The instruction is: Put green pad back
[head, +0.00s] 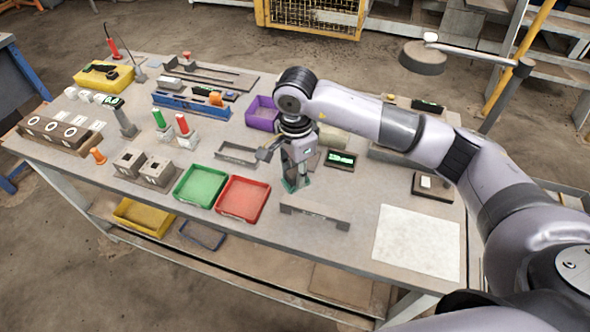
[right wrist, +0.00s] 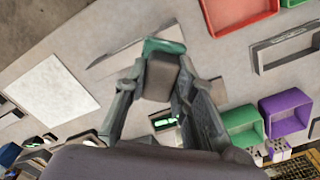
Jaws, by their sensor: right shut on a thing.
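The green pad (head: 293,186) shows as a teal-green piece at the fingertips of my right gripper (head: 297,172), low over the bench between the red tray and a small display. In the right wrist view the green pad (right wrist: 164,46) lies just beyond a grey block (right wrist: 161,78) between the two fingers. I cannot tell whether block and pad are one piece. My right gripper (right wrist: 160,84) is shut on it. Whether the pad touches the bench is unclear. My left gripper is not in view.
A red tray (head: 243,199) and a green tray (head: 201,185) stand left of the gripper. A grey bracket (head: 315,212) is in front, an empty grey frame (head: 237,153) behind left. A display (head: 340,159) is right; a white sheet (head: 416,240) lies at front right.

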